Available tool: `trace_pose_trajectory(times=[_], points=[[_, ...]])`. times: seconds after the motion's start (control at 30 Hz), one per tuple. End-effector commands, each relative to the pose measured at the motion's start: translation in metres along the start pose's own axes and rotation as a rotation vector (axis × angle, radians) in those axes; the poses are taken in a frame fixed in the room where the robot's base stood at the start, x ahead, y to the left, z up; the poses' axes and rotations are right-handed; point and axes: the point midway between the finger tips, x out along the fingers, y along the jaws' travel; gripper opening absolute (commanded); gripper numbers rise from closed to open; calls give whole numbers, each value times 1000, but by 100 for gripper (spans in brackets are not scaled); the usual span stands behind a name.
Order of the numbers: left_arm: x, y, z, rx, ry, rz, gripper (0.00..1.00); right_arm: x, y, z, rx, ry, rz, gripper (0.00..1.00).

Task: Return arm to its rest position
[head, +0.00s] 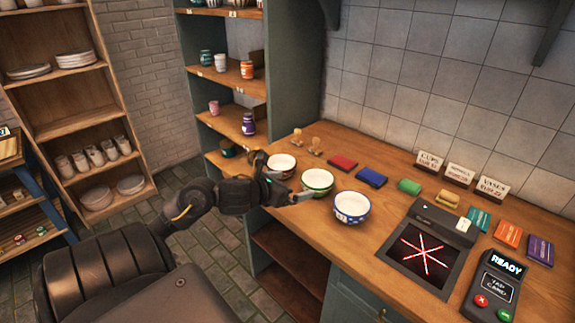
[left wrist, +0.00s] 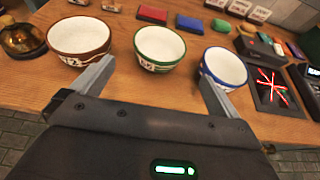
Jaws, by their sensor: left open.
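My left gripper (head: 297,188) is open and empty at the front edge of the wooden counter (head: 300,232), close to a row of bowls. A brown-rimmed bowl (head: 280,168), a green bowl (head: 317,188) and a blue bowl (head: 351,214) stand upright there. In the left wrist view the green bowl (left wrist: 159,60) is beyond the gap between the fingertips (left wrist: 156,76). The left fingertip overlaps the brown bowl (left wrist: 79,42) and the right one overlaps the blue bowl (left wrist: 223,68); contact cannot be told. My right gripper is not in view.
Stamps (head: 314,146), coloured pads (head: 371,177), a scanner with a red star pattern (head: 424,250) and a terminal reading READY (head: 494,290) are on the counter. Shelves of pottery (head: 230,80) stand behind. A brass-coloured item (left wrist: 22,40) sits left of the bowls. Floor (head: 215,248) shows below.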

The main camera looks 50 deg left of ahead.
Motion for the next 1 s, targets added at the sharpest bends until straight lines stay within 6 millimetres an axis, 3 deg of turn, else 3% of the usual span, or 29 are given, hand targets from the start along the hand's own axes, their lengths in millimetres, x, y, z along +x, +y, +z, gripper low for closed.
trace_pose_trajectory(times=[0.2,0.77,0.87,1.0], points=[[-14,-1,0,2,1,-2,100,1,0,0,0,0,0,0],[-14,-1,0,-3,1,-1,100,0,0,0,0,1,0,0],[-14,-4,-10,-78,12,9,100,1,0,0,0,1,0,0],[-16,-21,-54,-443,64,68,100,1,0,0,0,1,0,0]])
